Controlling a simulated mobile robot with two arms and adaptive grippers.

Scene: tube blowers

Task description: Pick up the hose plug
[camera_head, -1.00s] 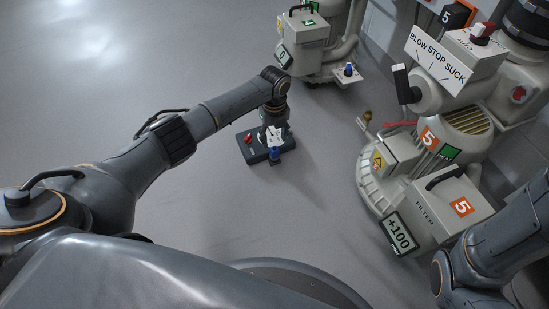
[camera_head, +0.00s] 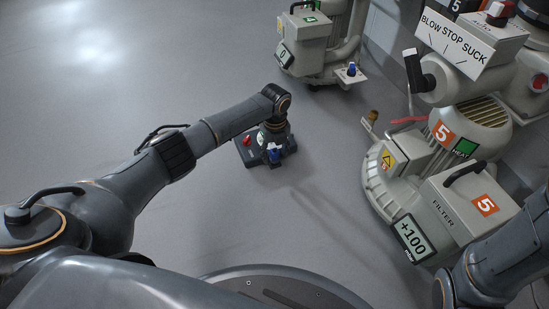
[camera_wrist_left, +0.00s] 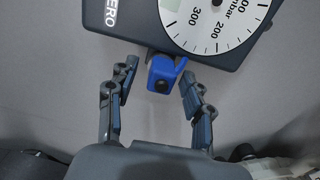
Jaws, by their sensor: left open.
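A blue plug-like piece (camera_wrist_left: 164,74), which looks like the hose plug, sticks out from the edge of a dark gauge box (camera_wrist_left: 112,18) with a white dial. In the head view the blue piece (camera_head: 274,151) shows at the near side of the box, on the floor. My left gripper (camera_wrist_left: 158,78) is open, one finger on each side of the blue piece, with visible gaps. The left wrist hides much of the box in the head view. My right gripper is out of view; only part of the right arm shows at lower right.
A machine with a "+100" display (camera_head: 413,238) and a "BLOW STOP SUCK" sign (camera_head: 455,40) stands at right. A second machine (camera_head: 306,60) with a "0" display and another blue-topped piece (camera_head: 351,70) stands behind. The floor at left is clear.

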